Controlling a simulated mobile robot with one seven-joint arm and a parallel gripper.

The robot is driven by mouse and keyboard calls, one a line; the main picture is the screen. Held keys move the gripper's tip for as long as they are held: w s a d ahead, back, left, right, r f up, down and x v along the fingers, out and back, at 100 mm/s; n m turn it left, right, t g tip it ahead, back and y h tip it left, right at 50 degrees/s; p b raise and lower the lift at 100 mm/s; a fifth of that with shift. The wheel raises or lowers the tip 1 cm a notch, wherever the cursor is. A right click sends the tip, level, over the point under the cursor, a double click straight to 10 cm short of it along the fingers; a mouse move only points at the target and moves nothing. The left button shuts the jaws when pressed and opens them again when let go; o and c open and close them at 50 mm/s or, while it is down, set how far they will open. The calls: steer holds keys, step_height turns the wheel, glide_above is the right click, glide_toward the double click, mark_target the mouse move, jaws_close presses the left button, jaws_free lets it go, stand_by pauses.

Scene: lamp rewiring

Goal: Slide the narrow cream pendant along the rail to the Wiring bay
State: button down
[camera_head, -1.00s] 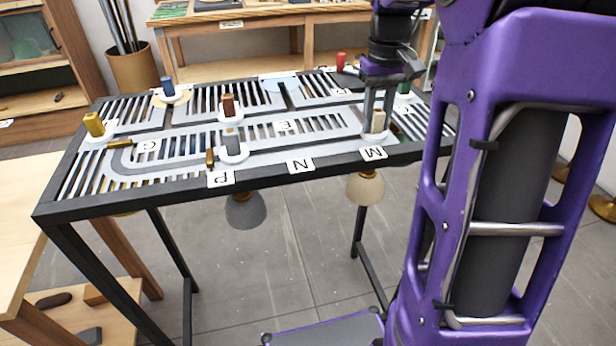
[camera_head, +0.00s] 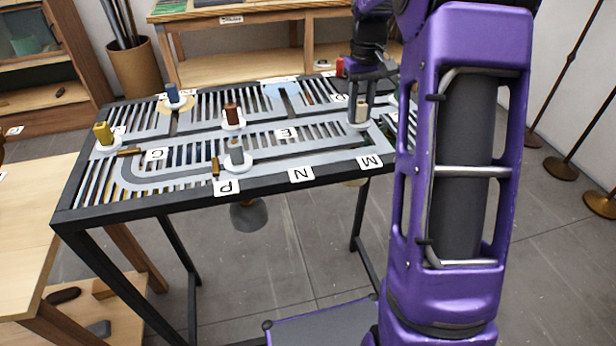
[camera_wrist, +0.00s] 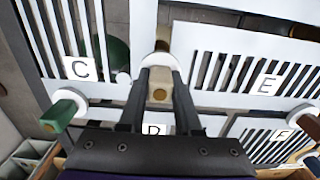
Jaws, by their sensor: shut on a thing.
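The cream pendant's top peg (camera_head: 361,114) stands in a white collar in the rail slot, at the right part of the slotted table (camera_head: 262,186). My gripper (camera_head: 360,100) points down and is shut on this peg; the wrist view shows the cream peg (camera_wrist: 160,84) between both fingers (camera_wrist: 160,98). Most of the pendant's shade is hidden below the tabletop; only a small pale part (camera_head: 357,182) shows under the front edge. I cannot make out a Wiring bay label. A light blue patch (camera_head: 281,90) marks one slot at the back.
Other pegs stand in the rails: yellow (camera_head: 103,133), blue (camera_head: 173,93), brown (camera_head: 232,114), grey (camera_head: 236,150) and red (camera_head: 340,67). A green peg (camera_wrist: 62,112) is left of my gripper in the wrist view. Small brass bars (camera_head: 215,166) lie by the slots.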

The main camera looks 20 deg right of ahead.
steer(key=w+p, duration=0.1)
steer(key=w, duration=0.5)
steer(key=shift+w+p, duration=0.35)
steer(key=shift+p, duration=0.05)
steer(key=shift+a, duration=0.1)
steer(key=a, duration=1.4)
steer(key=shift+w, duration=0.1)
stand_by(0.4)
